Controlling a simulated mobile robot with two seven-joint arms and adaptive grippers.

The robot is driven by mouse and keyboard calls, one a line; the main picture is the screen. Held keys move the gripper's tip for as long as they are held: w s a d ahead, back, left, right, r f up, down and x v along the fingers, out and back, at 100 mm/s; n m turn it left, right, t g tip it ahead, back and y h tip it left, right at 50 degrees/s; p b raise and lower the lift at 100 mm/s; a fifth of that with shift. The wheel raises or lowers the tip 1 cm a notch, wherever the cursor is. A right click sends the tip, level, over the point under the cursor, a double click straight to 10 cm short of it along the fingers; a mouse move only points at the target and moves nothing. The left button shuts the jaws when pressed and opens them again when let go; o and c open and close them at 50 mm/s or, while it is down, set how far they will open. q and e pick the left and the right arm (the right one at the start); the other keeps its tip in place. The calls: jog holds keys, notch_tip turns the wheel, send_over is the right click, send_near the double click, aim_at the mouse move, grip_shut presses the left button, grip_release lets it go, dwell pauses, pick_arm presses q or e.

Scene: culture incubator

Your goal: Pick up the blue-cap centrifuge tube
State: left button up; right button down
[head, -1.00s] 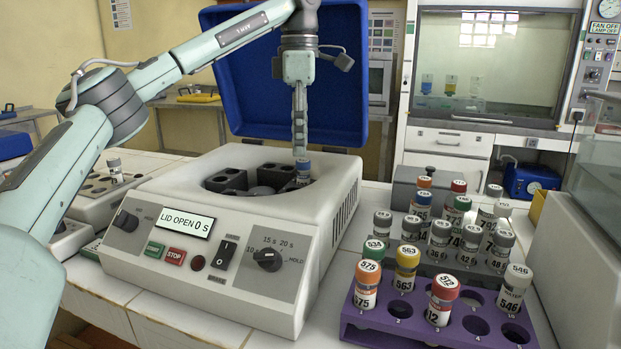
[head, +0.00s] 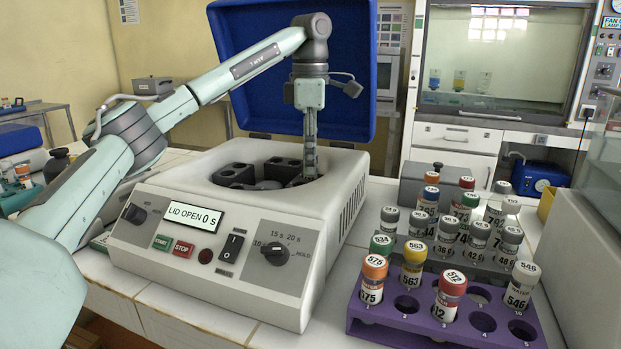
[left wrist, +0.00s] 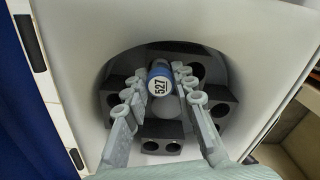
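The blue-cap centrifuge tube (left wrist: 159,78), labelled 527, stands in the dark rotor of the open centrifuge in the left wrist view. My left gripper (left wrist: 159,82) has its fingers on either side of the tube, apart, with small gaps showing beside the cap. In the head view my left gripper (head: 309,178) points straight down into the centrifuge bowl, and the tube is hidden there. The centrifuge (head: 215,253) has its blue lid (head: 345,95) raised and its display reads LID OPEN 0 s. My right gripper is not in view.
A purple rack (head: 400,325) with orange-, yellow-, red- and grey-capped tubes stands at the front right. A grey rack of several capped tubes is behind it.

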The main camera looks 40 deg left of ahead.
pick_arm(q)
grip_shut()
